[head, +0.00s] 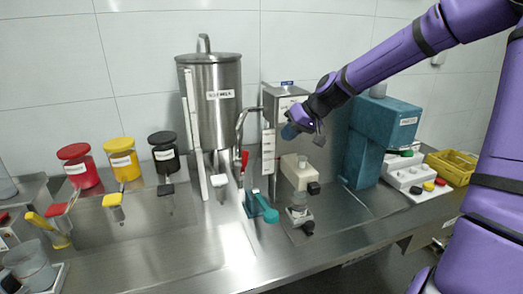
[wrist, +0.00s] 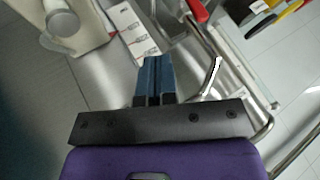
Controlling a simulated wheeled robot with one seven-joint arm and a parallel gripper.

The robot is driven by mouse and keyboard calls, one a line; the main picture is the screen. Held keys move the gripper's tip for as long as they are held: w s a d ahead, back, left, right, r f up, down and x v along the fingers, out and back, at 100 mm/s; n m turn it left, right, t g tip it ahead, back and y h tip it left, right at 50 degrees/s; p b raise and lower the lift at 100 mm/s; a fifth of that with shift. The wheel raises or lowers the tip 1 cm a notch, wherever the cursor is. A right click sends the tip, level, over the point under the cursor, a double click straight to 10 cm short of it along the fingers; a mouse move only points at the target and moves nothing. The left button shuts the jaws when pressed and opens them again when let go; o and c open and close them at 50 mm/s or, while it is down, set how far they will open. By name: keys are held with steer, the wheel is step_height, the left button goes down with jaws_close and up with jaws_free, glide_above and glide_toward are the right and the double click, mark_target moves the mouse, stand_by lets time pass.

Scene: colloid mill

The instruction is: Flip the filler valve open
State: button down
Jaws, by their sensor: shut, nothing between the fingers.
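A red lever handle (head: 244,159), which looks like the filler valve's, stands upright beside the curved steel pipe (head: 240,125) in front of the steel tank. A red handle also shows at the top of the wrist view (wrist: 198,10), above and right of the fingertips. My gripper (head: 289,131) is in front of the steel cabinet, to the right of the red lever and apart from it. Its blue fingers (wrist: 153,62) are together with nothing between them. Part of the valve body is hidden or too small to make out.
The large steel tank (head: 215,105) stands behind. A teal lever-like part (head: 268,213) and a small white block (head: 300,172) are below on the bench. A teal machine (head: 385,122) is at right. Red, yellow and black jars (head: 120,158) stand at left.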

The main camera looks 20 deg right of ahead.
mark_target(245, 158)
steer(key=w+a+f, duration=0.4)
steer(key=a+f, duration=0.3)
steer(key=a, duration=0.1)
steer(key=shift+a, duration=0.4)
steer(key=shift+a, duration=0.1)
stand_by(0.4)
